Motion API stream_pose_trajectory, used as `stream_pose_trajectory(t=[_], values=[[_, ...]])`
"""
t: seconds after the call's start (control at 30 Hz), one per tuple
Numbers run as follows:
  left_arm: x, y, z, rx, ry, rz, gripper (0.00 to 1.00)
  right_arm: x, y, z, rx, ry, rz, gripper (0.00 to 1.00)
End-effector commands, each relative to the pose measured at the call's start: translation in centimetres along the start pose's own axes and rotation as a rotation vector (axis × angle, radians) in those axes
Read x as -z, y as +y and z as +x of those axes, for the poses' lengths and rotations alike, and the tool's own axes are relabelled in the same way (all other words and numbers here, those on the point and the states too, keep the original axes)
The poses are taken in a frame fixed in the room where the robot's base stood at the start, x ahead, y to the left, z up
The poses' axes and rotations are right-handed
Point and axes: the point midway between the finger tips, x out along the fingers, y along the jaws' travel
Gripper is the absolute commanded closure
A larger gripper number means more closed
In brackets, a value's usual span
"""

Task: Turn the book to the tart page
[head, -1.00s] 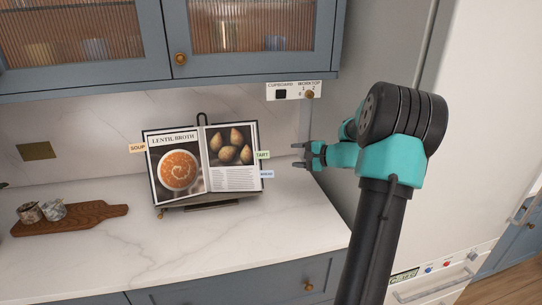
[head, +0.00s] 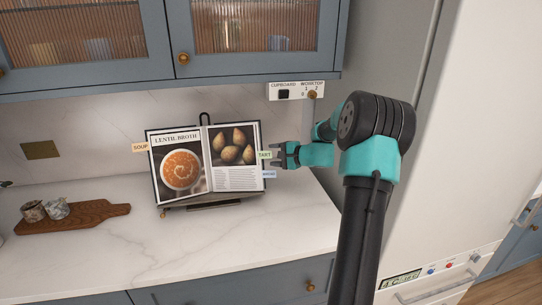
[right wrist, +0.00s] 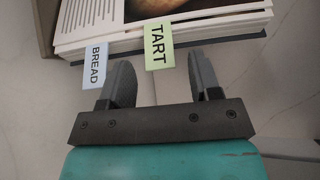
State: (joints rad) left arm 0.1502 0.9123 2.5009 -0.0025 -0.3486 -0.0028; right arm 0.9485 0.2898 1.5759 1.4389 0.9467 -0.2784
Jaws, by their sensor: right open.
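The book (head: 237,179) stands open on a stand on the worktop, showing a "Lentil Broth" page with a soup photo on the left and a pear-shaped food photo on the right. An orange SOUP tab (head: 140,147) sticks out at its left edge. A green TART tab (head: 264,154) and a blue BREAD tab (right wrist: 95,65) stick out at its right edge. My right gripper (head: 276,155) is open at the book's right edge. In the right wrist view, the TART tab (right wrist: 159,46) lies between the open fingers (right wrist: 162,80), ungripped. My left gripper is not in view.
A wooden board (head: 85,215) with two small cups (head: 57,208) lies at the left. Blue cupboards (head: 250,40) hang above. A switch panel (head: 296,91) is on the wall at upper right. The worktop before the book is clear.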

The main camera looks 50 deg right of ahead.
Motion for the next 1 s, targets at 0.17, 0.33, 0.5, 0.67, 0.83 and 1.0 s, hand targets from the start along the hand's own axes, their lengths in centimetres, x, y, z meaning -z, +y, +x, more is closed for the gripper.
stream_pose_trajectory(t=[0.17,0.33,0.5,0.67,0.83,1.0], values=[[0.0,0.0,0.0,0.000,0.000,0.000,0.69,0.0,0.0,1.7,0.000,-0.001,0.000,0.43],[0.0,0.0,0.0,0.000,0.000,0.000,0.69,0.0,0.0,2.0,0.000,0.001,0.000,0.43],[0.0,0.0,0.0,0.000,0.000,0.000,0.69,0.0,0.0,2.0,0.000,0.001,0.000,0.43],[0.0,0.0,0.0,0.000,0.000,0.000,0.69,0.0,0.0,2.0,0.000,0.001,0.000,0.58],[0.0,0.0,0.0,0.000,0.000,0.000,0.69,0.0,0.0,2.0,0.000,0.001,0.000,0.74],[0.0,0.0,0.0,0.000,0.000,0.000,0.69,0.0,0.0,1.9,0.000,0.001,0.000,0.81]])
